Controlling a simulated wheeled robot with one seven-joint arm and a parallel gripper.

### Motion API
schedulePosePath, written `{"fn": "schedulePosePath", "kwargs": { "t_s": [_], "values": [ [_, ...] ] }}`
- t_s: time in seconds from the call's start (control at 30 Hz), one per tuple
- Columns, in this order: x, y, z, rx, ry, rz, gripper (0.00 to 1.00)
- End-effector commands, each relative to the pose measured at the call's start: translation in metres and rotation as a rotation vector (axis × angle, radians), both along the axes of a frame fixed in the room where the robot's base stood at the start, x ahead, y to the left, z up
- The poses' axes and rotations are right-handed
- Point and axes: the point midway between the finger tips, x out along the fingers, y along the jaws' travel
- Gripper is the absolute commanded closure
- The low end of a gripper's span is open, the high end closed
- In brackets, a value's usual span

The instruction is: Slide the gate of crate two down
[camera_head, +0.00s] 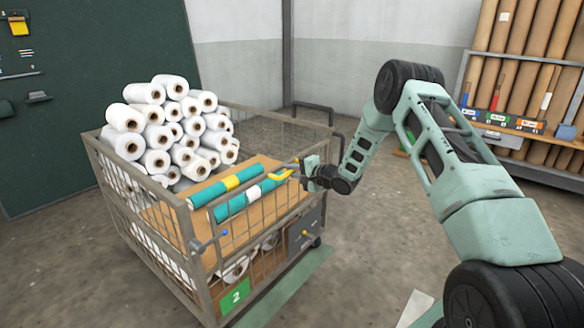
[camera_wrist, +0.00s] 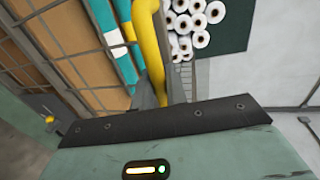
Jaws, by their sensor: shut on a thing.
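Crate two (camera_head: 201,290) is a grey wire-mesh cart with a green "2" label (camera_head: 235,296) on its lower front. Its gate (camera_head: 262,220) is the mesh side facing right; its bars (camera_wrist: 50,50) show at the left in the wrist view. A yellow handle (camera_head: 281,175) is at the gate's top edge and runs down the middle of the wrist view (camera_wrist: 151,45). My gripper (camera_head: 300,173) is shut on the yellow handle.
White rolls (camera_head: 171,130) are piled high in the crate. Two teal rolls (camera_head: 207,192) lie on cardboard (camera_head: 170,215) behind the gate. A grey panel with a yellow knob (camera_head: 306,233) is low on the crate. A rack of brown tubes (camera_head: 530,70) stands right. Floor around is mostly clear.

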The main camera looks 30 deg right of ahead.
Motion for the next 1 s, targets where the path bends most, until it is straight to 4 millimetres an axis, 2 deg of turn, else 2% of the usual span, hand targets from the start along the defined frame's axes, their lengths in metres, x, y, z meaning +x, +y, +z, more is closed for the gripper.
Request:
{"fn": "schedulePosePath", "kwargs": {
  "t_s": [0.03,0.5,0.73,1.0],
  "values": [
    [-0.001,0.0,-0.019,0.002,0.007,-0.002,1.0],
    [-0.002,0.0,-0.158,0.002,0.007,-0.002,1.0],
    [-0.001,-0.001,-0.198,-0.001,0.006,-0.001,1.0],
    [-0.001,-0.001,-0.212,-0.001,0.005,-0.001,1.0]
  ]
}}
